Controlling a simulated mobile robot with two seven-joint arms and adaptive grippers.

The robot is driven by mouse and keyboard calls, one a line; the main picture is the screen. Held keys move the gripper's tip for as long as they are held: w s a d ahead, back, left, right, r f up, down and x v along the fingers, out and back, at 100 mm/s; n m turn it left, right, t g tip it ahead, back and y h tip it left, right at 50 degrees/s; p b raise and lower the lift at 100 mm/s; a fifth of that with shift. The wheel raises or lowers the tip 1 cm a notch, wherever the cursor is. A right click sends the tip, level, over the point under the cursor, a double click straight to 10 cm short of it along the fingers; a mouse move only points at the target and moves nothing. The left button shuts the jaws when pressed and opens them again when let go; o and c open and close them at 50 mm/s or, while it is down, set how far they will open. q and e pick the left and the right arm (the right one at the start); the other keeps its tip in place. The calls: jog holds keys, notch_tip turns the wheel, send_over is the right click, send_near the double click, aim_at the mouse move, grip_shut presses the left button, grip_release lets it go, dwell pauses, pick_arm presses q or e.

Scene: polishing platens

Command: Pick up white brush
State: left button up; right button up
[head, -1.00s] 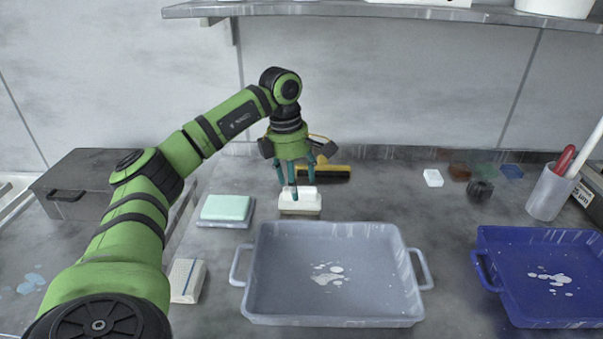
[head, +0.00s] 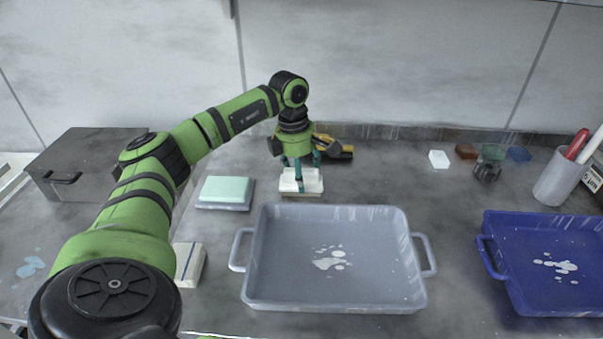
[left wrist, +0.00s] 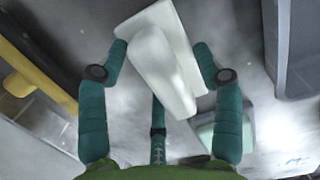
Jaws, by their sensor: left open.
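The white brush (head: 287,187) lies on the grey bench behind the grey tray, with a raised white grip on a flat block. My left gripper (head: 302,174) points straight down over it, and its teal fingers hide part of the brush. In the left wrist view the white brush (left wrist: 164,70) lies between the spread fingers of the left gripper (left wrist: 160,75). The gripper is open, and gaps show between the outer fingers and the raised grip. Whether a finger touches the brush I cannot tell. My right gripper is not in view.
A grey tray (head: 335,299) stands in front of the brush. A yellow and black tool (head: 338,149) lies just behind. A mint sponge block (head: 225,190) is to the left, a blue tray (head: 520,220) to the right. The bench between brush and white block (head: 438,159) is clear.

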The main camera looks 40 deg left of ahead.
aim_at(306, 168)
pick_arm(q)
jog(key=shift+f, duration=0.2)
jog(key=shift+c, duration=0.4)
jog(key=c, duration=1.2)
jog(key=shift+r, duration=0.1)
jog(key=shift+c, duration=0.2)
jog(key=r, duration=0.4)
jog(key=shift+w+d+r, duration=0.2)
jog(key=shift+d+r, duration=0.05)
jog(key=shift+r, duration=0.15)
jog(key=w+d+r, duration=0.3)
jog(key=d+r, duration=0.3)
jog(key=d, duration=0.4)
jog(key=shift+w+d+r, duration=0.2)
jog(key=shift+d, duration=0.1)
